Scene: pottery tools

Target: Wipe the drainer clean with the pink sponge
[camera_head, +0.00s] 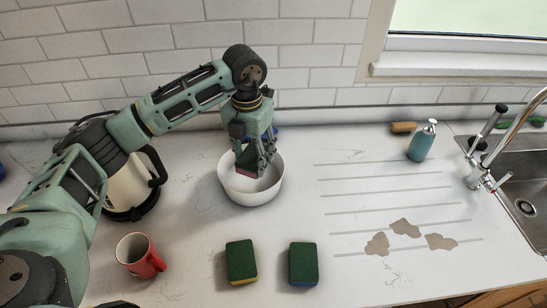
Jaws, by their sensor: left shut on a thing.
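My left gripper (257,165) points down into a white bowl (252,192) and is shut on a sponge with a dark green top and a pinkish side, the pink sponge (246,164). The sponge is inside the bowl's rim; whether it touches the bowl's bottom cannot be told. The drainer (345,213) is a set of grooves in the white counter at the right, beside the sink. Several brown stains (405,228) lie on its front part. My right gripper is not in view.
A green-yellow sponge (241,260) and a green-blue sponge (304,261) lie in front of the bowl. A red mug (139,256) and a kettle (133,187) stand left. A teal soap bottle (421,143), a brown block (403,128) and the tap (489,180) stand around the drainer.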

